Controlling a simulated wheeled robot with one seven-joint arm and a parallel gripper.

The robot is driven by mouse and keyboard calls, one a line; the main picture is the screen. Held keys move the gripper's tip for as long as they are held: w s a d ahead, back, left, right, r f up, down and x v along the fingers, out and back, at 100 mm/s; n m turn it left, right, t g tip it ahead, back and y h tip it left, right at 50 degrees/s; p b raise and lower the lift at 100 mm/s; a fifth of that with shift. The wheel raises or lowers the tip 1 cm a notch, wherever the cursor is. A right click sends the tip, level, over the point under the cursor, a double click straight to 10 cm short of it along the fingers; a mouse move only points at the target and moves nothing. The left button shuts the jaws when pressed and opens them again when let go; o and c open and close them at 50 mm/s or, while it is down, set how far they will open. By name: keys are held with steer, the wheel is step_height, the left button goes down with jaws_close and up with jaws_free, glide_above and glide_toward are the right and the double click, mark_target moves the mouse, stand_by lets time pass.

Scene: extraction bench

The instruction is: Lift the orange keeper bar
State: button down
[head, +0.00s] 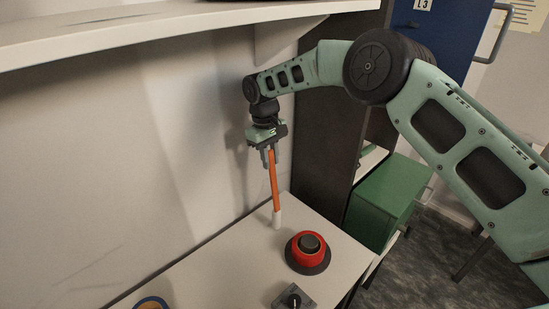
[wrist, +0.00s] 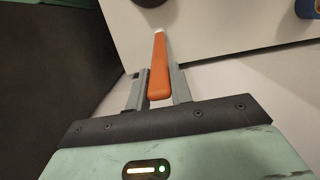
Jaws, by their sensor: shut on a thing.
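The orange keeper bar (head: 274,182) hangs nearly upright below my gripper (head: 268,156) in the head view, tilted slightly. Its lower end is white and is close to the bench top; I cannot tell whether it touches. In the wrist view the orange bar (wrist: 158,70) lies between the two grey fingers of my gripper (wrist: 157,88), which are shut on its near end. The fingertips' exact contact is partly hidden by the bar.
A red round button with a dark top (head: 308,250) sits on the white bench (head: 235,265) right of the bar. A small grey box with a black knob (head: 294,297) and a blue ring (head: 151,303) are nearer. A shelf (head: 150,38) overhangs; a green cabinet (head: 385,205) stands right.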

steer(key=shift+w+a+f+g, duration=0.2)
steer(key=shift+w+a+g, duration=0.05)
steer(key=shift+a+g, duration=0.1)
stand_by(0.3)
steer(key=c, duration=1.2)
jaws_free()
steer(key=shift+w+a+f, duration=0.1)
steer(key=shift+w, duration=0.05)
steer(key=shift+c, duration=0.2)
steer(key=shift+r, duration=0.2)
step_height(320, 180, up, 12)
steer(key=w+a+b, duration=0.1)
steer(key=b, duration=0.1)
steer(key=shift+w+f+b, duration=0.2)
steer(key=shift+w+b, duration=0.1)
steer(key=shift+a, duration=0.1)
